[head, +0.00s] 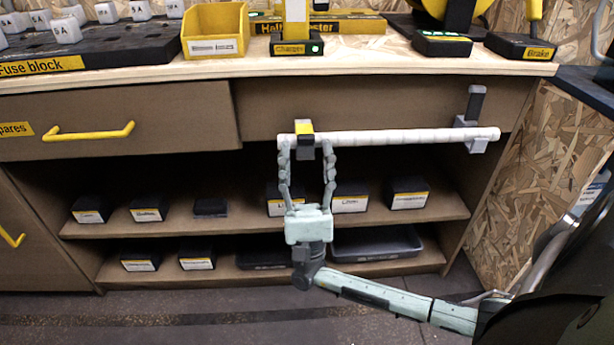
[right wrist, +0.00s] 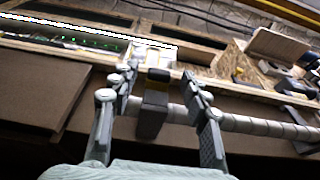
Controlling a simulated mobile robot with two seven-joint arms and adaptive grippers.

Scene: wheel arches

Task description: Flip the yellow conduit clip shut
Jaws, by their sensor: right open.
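A white ribbed conduit (head: 400,136) runs level along the front of the workbench. The yellow conduit clip (head: 304,128) sits at its left end, with a yellow and dark top and a grey part below. In the right wrist view the clip (right wrist: 157,78) shows its yellow band over a dark grey block. I cannot tell whether its flap is fully shut. My right gripper (head: 306,147) is open, its fingers pointing up on either side of the clip. It also straddles the clip in the right wrist view (right wrist: 159,80). My left gripper is not in view.
A grey clip (head: 476,106) at the conduit's right end has its flap standing up. Above is the workbench top (head: 150,75) with a yellow bin (head: 215,32) and a fuse block. Below are shelves (head: 240,229) with small labelled black boxes. A drawer (head: 180,120) is at left.

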